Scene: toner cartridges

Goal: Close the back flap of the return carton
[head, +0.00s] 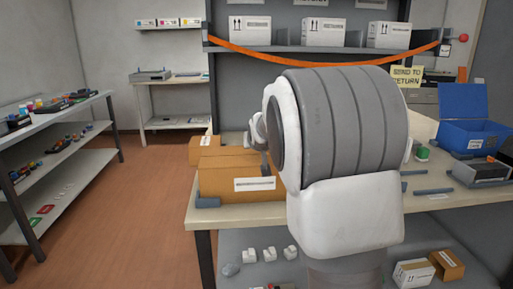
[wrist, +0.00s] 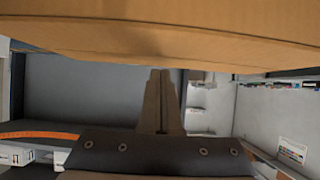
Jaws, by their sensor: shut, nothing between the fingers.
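The return carton (head: 222,184) is a brown box with a white label, at the left end of the workbench in the head view. Its top looks mostly covered by brown panels. A brown piece (head: 200,152) shows beyond its back left; I cannot tell whether it is the back flap or another box. My gripper (head: 265,168) is at the carton's right part, largely hidden by my arm. In the wrist view my gripper (wrist: 160,73) is shut and empty, its fingertips close to a broad brown cardboard surface (wrist: 150,35). Contact cannot be told.
My arm hides the middle of the workbench (head: 425,205). A blue open bin (head: 470,137) stands at the right. An orange strap (head: 260,51) hangs across the shelf with white boxes (head: 325,30). Floor (head: 150,190) at left is clear. A grey block (head: 208,202) lies at the carton's front left.

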